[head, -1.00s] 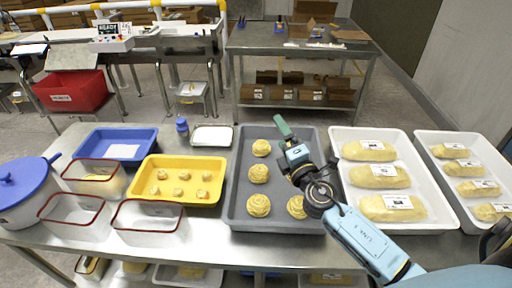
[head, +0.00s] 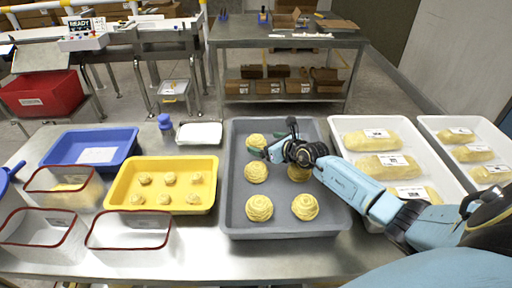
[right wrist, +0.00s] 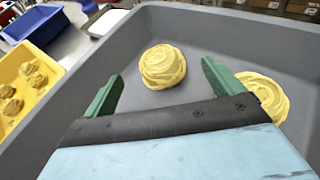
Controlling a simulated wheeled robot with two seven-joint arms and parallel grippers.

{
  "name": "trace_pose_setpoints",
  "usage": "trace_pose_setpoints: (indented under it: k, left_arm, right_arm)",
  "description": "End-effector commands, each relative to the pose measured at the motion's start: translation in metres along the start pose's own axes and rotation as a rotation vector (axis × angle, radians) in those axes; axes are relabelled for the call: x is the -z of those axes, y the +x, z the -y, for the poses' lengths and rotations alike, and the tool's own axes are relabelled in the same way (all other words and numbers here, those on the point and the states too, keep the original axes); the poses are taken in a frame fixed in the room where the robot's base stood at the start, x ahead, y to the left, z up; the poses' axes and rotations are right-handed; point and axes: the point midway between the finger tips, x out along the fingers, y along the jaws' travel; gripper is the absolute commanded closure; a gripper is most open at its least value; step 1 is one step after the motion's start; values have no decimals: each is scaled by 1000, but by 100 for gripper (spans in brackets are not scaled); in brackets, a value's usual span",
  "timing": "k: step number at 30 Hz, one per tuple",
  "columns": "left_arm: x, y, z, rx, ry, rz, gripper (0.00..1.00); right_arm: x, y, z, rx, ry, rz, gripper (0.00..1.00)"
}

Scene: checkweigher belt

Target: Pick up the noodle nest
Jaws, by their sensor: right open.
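Several round yellow noodle nests sit in the grey tray (head: 233,222). The far-left noodle nest (head: 255,141) is partly hidden by my right gripper (head: 268,150), which is low over the tray's far part. In the right wrist view, this gripper (right wrist: 166,85) is open, with its green fingers apart and nothing between them. One nest (right wrist: 162,66) lies ahead of the gap between the fingertips. Another nest (right wrist: 262,95) is beside the right finger and partly hidden by it. More nests (head: 256,172) (head: 259,208) (head: 305,207) lie nearer. My left gripper is not in view.
A yellow tray (head: 125,203) with several small yellow pieces stands left of the grey tray. A white tray (head: 346,134) with packaged yellow loaves is on the right. Red-rimmed clear containers (head: 130,229) and a blue tray (head: 60,150) are at left. The grey tray has raised walls.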

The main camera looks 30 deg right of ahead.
Motion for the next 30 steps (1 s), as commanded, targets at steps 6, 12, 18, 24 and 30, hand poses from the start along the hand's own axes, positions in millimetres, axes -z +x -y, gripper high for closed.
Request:
trace_pose_setpoints:
  k: [6,12,18,24,30]
  left_arm:
    - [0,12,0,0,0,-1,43]
    - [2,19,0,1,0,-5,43]
    - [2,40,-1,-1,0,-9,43]
    - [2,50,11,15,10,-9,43]
    - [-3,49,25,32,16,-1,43]
  right_arm:
    - [8,18,0,1,1,2,7]
    - [8,31,0,0,2,4,7]
    - [10,61,0,1,2,4,7]
    - [8,77,0,0,1,3,7]
    - [6,78,0,0,2,2,7]
